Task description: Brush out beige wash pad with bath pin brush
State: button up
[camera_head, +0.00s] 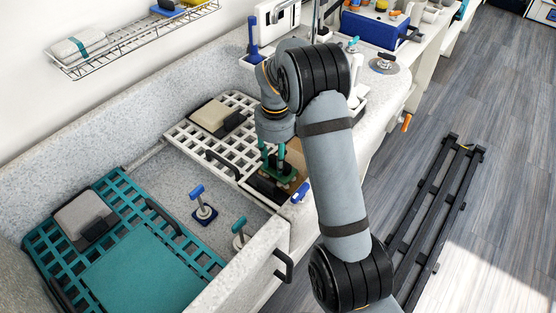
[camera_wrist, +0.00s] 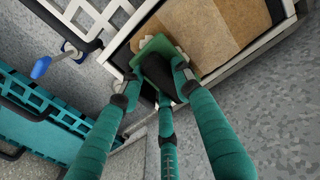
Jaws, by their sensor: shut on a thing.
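My gripper (camera_head: 275,160) has teal fingers and points down over the right end of the white grid rack. It is shut on the bath pin brush (camera_head: 273,172), a green plate with a dark grip. In the wrist view my gripper (camera_wrist: 157,84) holds the brush (camera_wrist: 152,47) by the dark grip, with the green plate over the near edge of a tan pad. That pad (camera_wrist: 215,28), apparently the beige wash pad, has a darker brown band and lies in a white frame. In the head view the pad (camera_head: 296,158) is mostly hidden by my arm. Whether the bristles touch it is unclear.
The white grid rack (camera_head: 184,134) carries a beige block (camera_head: 212,115). A teal grid rack (camera_head: 47,246) with a grey-beige block (camera_head: 80,214) is at lower left. Blue-handled (camera_head: 204,212) and teal-handled (camera_head: 240,228) tools stand in the basin. A blue handle (camera_head: 300,191) is close right of my gripper.

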jog(key=shift+s, duration=0.1)
notch_tip(320, 180, up, 8)
jog(key=p, duration=0.5)
dwell(0.4)
